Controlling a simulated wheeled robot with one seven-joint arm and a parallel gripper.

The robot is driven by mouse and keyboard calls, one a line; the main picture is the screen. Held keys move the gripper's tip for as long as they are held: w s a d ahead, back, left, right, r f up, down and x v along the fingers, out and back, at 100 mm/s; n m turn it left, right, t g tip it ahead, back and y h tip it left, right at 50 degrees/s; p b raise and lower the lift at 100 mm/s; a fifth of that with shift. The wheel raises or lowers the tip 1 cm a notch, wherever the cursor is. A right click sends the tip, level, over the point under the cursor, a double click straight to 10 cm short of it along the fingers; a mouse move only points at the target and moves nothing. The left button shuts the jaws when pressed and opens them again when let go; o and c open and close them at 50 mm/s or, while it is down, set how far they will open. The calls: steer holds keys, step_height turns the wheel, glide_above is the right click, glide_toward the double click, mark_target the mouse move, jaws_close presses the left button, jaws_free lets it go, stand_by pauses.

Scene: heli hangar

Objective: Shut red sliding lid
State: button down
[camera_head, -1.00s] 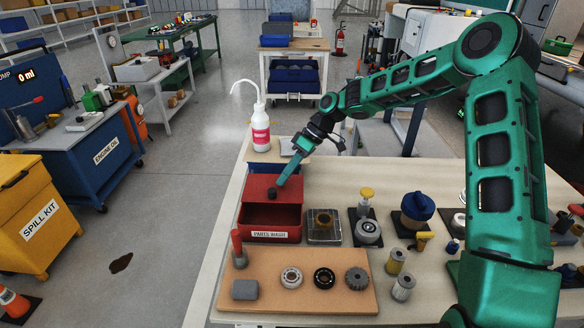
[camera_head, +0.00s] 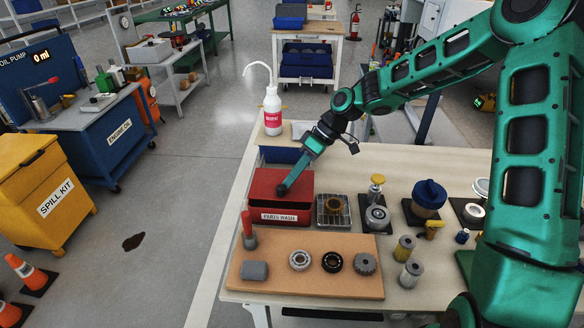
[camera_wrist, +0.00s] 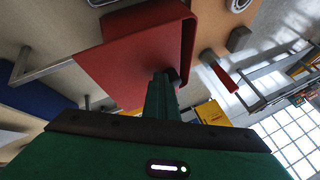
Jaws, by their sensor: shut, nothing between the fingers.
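The red parts wash box (camera_head: 300,219) stands on the bench, its white label facing front.
A wooden board (camera_head: 310,282) with bearings, a gear and a red-handled tool lies in front. A metal tray (camera_head: 333,210) stands close on the right, with several parts beyond. A white bottle (camera_head: 273,112) stands behind, and a blue bin (camera_head: 280,155) lies just behind the box.

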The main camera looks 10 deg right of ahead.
mark_target(281, 200)
steer(key=shift+s+a, duration=0.2)
steer(key=shift+s, duration=0.7)
steer(key=shift+s+a, duration=0.2)
steer(key=shift+s, duration=0.8)
